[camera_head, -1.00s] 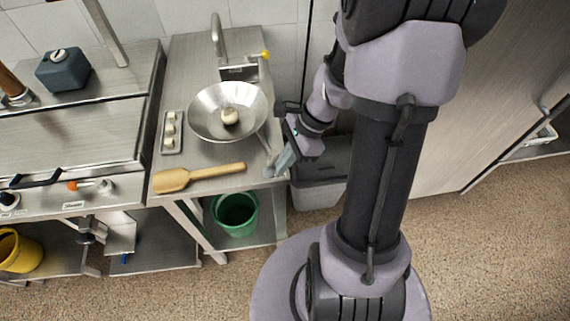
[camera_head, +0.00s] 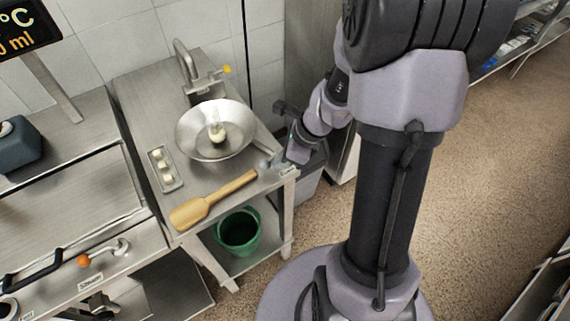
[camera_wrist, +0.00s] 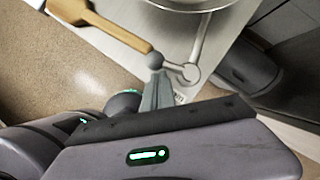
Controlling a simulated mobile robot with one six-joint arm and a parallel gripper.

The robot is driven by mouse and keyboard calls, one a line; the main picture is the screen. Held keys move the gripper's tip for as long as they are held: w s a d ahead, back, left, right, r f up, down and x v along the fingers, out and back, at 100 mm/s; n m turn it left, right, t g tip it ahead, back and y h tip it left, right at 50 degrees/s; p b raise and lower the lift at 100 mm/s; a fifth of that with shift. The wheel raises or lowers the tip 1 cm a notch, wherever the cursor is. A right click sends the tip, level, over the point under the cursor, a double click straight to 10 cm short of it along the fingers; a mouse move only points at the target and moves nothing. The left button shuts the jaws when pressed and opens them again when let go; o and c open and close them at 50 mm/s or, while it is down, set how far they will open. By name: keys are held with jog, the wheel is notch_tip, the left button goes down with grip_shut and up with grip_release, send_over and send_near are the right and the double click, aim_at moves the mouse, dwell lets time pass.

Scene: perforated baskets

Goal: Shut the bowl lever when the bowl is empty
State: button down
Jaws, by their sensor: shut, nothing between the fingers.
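The wide metal bowl (camera_head: 188,137) stands on the steel counter, and a pale rounded thing (camera_head: 216,133) shows at its middle. I cannot tell whether that is contents or a part of the bowl. In the wrist view, a metal lever (camera_wrist: 182,71) with a grey ball end (camera_wrist: 155,60) lies beside the bowl (camera_wrist: 187,4), at the counter's front edge. My gripper (camera_wrist: 157,82) is shut and empty, its fingertips just below the ball end; I cannot tell if they touch. In the head view my gripper (camera_head: 274,162) is at the counter's front right corner.
A wooden paddle (camera_head: 212,200) and a small tray (camera_head: 165,170) with pale pieces lie on the counter. A tap (camera_head: 187,68) with a yellow knob stands behind the bowl. A green bucket (camera_head: 238,231) sits on the shelf below. A grey bin (camera_head: 310,172) is at right.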

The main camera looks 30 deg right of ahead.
jog(key=shift+w+a, duration=0.35)
jog(key=shift+a, duration=0.05)
dwell(0.7)
